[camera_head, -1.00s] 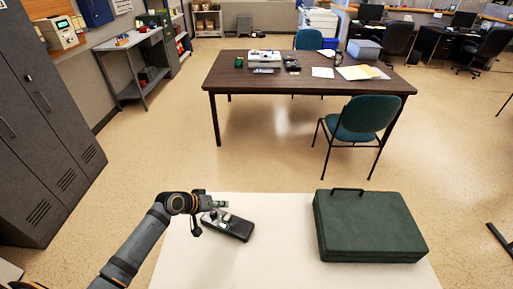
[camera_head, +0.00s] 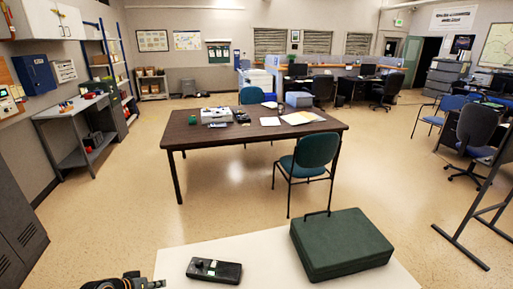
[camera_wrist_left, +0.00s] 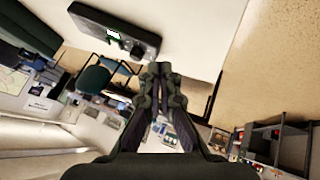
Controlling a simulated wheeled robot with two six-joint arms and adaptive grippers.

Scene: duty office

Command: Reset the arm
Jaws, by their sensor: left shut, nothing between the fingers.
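My left gripper (camera_head: 150,284) shows at the bottom edge of the head view, low and to the left of the black device on the white table. Most of the left arm is out of view. In the left wrist view the left gripper (camera_wrist_left: 160,72) has its fingers together, shut and empty. The black handheld device (camera_head: 214,270) lies on the white table (camera_head: 262,257), apart from the gripper. The device also shows in the left wrist view (camera_wrist_left: 117,31), above and left of the fingertips. My right gripper is not in view.
A dark green case (camera_head: 340,243) stands on the right of the white table. Beyond are a brown desk (camera_head: 255,133) with several items and a teal chair (camera_head: 308,165). Dark lockers (camera_head: 18,230) stand at the left. Open floor lies between.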

